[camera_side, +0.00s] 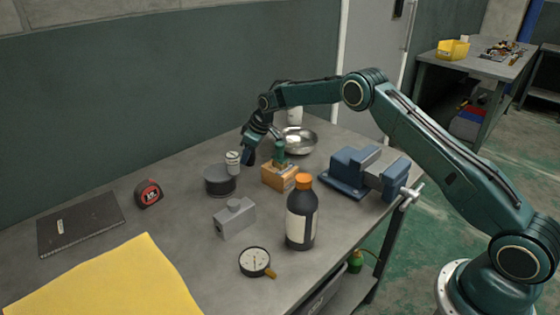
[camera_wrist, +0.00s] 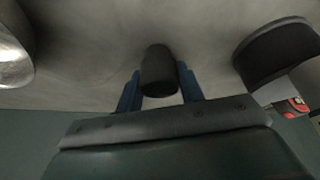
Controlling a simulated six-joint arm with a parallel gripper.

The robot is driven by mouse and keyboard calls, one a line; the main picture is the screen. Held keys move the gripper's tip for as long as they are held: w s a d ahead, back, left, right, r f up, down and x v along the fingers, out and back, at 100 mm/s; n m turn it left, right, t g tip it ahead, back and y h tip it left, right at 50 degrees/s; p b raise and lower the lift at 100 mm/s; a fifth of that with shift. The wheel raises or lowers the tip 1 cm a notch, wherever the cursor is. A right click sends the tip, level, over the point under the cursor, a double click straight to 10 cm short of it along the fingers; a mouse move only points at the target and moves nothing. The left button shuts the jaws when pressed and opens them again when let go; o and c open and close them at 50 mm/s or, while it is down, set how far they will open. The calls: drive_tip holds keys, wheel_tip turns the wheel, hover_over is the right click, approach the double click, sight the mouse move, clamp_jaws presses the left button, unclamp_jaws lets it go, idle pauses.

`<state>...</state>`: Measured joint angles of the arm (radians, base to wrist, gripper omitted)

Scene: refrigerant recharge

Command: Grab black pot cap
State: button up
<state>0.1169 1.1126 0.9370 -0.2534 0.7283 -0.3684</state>
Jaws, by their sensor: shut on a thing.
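A small black cylindrical cap (camera_wrist: 158,68) sits between the two blue fingers of my gripper (camera_wrist: 160,84) in the wrist view. The fingers are shut on its sides.
A metal bowl (camera_side: 297,140) stands to the right of my gripper. A wooden block (camera_side: 279,176) with a green-topped fitting is close in front. A blue vise (camera_side: 365,173), a dark bottle (camera_side: 301,217) and a red tape measure (camera_side: 149,193) stand farther off.

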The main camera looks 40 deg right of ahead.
drive_tip(key=shift+r, duration=0.15)
drive_tip(key=shift+c, duration=0.2)
wheel_tip(320, 180, up, 10)
drive_tip(key=shift+f, duration=0.1)
idle(0.3)
idle(0.4)
